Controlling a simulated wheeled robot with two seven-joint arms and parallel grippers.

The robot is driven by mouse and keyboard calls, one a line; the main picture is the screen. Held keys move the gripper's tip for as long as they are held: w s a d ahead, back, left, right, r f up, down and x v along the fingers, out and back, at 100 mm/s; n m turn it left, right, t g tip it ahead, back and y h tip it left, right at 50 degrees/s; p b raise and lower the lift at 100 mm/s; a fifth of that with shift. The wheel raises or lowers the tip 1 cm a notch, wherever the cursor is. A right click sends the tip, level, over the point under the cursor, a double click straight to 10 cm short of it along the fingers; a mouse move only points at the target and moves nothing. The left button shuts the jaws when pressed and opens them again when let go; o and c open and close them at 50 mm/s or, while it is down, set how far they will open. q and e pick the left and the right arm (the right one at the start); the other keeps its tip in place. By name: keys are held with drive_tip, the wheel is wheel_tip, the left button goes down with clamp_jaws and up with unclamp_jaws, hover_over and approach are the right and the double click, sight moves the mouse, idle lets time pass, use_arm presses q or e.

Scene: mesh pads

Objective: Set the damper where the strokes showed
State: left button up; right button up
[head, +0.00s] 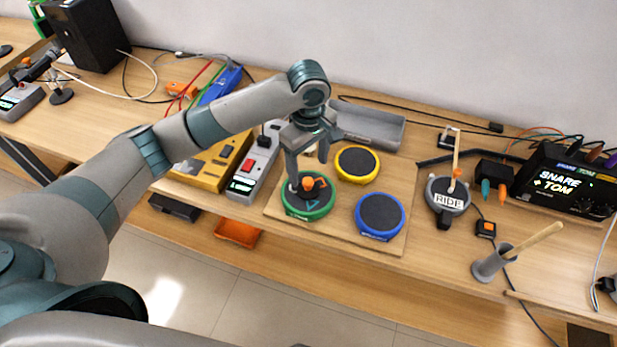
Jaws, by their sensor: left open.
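A board (400,225) on the bench carries three round mesh pads: a green-rimmed pad (309,212) at front left, a yellow-rimmed pad (357,164) at the back, and a blue-rimmed pad (380,214) at front right. A small dark piece with an orange knob (311,184), seemingly the damper, is at the green pad. My left gripper (308,172) is open over the green pad, its fingers around or just above the orange knob; contact cannot be told. The drum module (562,183) at the right reads "SNARE + TOM". My right gripper is out of view.
A grey tray (375,128) lies behind the pads. A yellow box (213,165) and a grey box (258,163) with a red button are left of the board.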

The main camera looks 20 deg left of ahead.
sight(309, 181)
use_arm(q)
drive_tip(key=shift+r+b, duration=0.4)
drive_tip(key=shift+r, duration=1.85)
